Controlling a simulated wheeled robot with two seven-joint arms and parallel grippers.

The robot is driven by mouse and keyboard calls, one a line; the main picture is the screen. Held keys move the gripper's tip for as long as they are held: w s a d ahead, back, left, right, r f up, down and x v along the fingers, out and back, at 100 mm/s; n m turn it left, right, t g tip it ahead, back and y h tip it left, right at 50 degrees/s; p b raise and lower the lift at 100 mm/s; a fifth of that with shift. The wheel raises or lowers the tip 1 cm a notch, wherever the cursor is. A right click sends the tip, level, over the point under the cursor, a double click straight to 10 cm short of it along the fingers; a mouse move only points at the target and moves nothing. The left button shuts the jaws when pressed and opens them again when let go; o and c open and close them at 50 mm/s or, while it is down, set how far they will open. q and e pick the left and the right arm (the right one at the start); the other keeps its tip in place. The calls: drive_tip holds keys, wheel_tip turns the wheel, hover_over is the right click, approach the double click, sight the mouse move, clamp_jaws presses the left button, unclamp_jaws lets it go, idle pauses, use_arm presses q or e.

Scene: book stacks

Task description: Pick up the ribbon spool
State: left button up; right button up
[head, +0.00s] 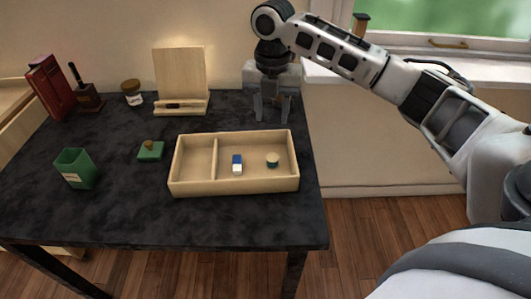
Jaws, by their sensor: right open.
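A small round piece with a tan top and a teal side, which looks like the ribbon spool (272,161), sits in the right compartment of a wooden tray (233,190). My right gripper (271,112) is open and empty, its fingers pointing down near the table's back right edge. It is behind the tray and apart from the spool. Nothing covers the spool. My left gripper is not in view.
A blue and white block (237,164) lies left of the spool in the same compartment. The table's front is clear.

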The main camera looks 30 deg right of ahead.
hover_over(273, 156)
drive_tip(key=f, duration=0.7)
drive_tip(key=shift+a+f+b, duration=0.2)
drive_tip(key=shift+b, duration=0.1)
drive_tip(key=shift+d+f+b, duration=0.1)
drive_tip(key=shift+f+b, duration=0.2)
drive_tip(key=shift+f, duration=2.95)
drive_tip(key=c, duration=0.7)
